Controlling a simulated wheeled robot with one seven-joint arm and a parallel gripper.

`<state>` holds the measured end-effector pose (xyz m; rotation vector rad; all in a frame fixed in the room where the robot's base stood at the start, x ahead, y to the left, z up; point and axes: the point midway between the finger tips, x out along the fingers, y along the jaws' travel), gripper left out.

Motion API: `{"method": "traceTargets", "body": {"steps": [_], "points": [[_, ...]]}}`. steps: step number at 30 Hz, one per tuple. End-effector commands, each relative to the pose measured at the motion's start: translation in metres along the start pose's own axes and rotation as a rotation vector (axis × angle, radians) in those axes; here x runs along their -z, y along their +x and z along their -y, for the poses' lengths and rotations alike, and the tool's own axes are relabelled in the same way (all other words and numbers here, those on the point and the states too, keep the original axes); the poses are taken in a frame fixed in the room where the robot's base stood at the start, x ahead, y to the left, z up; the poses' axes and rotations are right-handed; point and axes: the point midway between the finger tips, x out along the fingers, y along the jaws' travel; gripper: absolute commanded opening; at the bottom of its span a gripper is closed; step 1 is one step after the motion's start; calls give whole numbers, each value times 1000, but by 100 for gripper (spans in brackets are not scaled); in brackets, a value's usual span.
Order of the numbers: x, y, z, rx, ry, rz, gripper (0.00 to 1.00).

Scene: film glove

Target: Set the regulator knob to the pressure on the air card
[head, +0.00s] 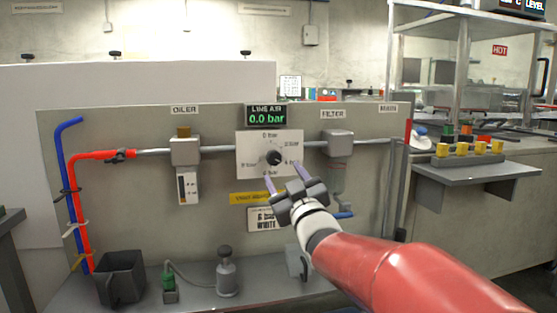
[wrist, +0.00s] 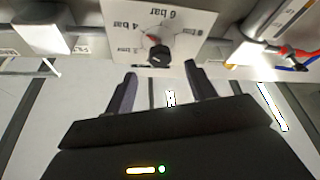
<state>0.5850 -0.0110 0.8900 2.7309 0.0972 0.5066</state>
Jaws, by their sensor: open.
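The black regulator knob (head: 274,157) sits on a white dial plate (head: 246,142) on the grey panel, with bar figures around it. The knob also shows in the wrist view (wrist: 159,50), with a small red mark beside its upper edge. The line air display (head: 266,116) above reads 0.0 bar. A white card (head: 258,222) below seems to begin with a 6 above a word like "WINTE"; my gripper hides its right part. My gripper (head: 283,173) is open and empty, its fingers pointing at the dial just below the knob, apart from it.
A yellow label (head: 245,198) is under the dial. The oiler (head: 185,152) is left and the filter (head: 339,145) right, joined by a pipe. A dark bin (head: 121,277) and a grey bottle (head: 227,275) stand on the bench ledge.

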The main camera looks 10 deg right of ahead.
Motion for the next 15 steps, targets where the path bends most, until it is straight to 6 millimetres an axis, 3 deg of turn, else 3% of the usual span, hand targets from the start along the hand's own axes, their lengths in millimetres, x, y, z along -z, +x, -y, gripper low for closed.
{"method": "traceTargets", "body": {"steps": [5, 15], "points": [[4, 16, 0, 1, -8, -28, 55], [6, 68, 0, 1, -6, -25, 55]]}}
